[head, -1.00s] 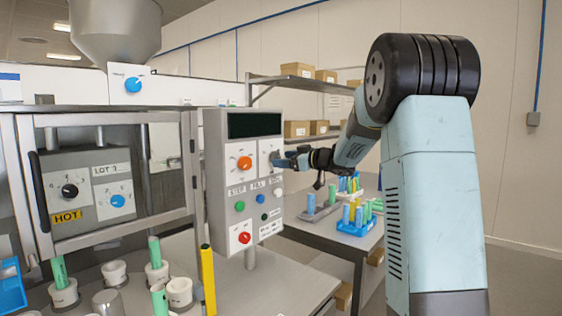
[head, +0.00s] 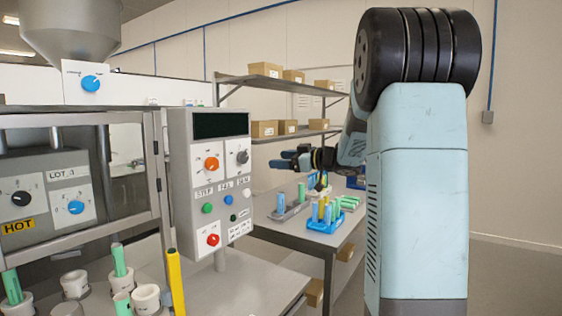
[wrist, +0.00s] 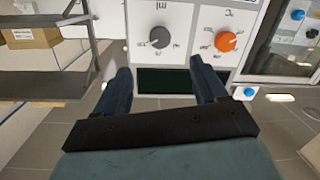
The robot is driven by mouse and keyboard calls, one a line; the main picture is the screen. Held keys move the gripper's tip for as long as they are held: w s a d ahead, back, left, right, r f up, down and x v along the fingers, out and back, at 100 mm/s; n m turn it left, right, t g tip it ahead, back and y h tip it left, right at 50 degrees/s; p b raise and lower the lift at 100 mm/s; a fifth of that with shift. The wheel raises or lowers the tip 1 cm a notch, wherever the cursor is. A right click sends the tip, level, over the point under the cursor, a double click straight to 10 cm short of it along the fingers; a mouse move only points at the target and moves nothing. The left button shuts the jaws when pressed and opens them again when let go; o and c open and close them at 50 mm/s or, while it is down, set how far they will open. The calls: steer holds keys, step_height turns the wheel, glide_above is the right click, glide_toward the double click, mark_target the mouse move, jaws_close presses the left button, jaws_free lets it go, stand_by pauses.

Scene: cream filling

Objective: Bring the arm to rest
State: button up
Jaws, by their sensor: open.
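My gripper (head: 290,159) is at the end of my arm, to the right of the control panel (head: 180,200) and apart from it. Its blue fingers point left toward the panel. In the wrist view my gripper (wrist: 158,85) is open, with nothing between its fingers. Ahead of it show the panel's grey knob (wrist: 161,37), orange knob (wrist: 226,41) and dark display (wrist: 165,80). The grey knob also shows in the head view (head: 242,157).
A table (head: 262,233) behind holds blue and grey racks with coloured tubes. Shelves (head: 285,82) with cardboard boxes stand at the back. A machine with a hopper (head: 70,25) is at left, with white cups and green tubes (head: 119,260) before it.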

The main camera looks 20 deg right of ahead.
steer(key=s+r+m+t+h, duration=0.2)
steer(key=s+r+m+h, duration=0.2)
steer(key=s+m+h, duration=0.7)
steer(key=s+a+f+g, duration=0.3)
steer(key=s+f, duration=0.2)
steer(key=s, duration=0.4)
steer(key=s+a+f+g, duration=0.3)
steer(key=s+f, duration=0.2)
steer(key=s, duration=0.4)
steer(key=s+a+f+g, duration=0.3)
steer(key=s+f, duration=0.2)
steer(key=s, duration=0.4)
steer(key=shift+a+f+g, duration=0.15)
steer(key=shift+a+g, duration=0.05)
steer(key=shift+g, duration=0.1)
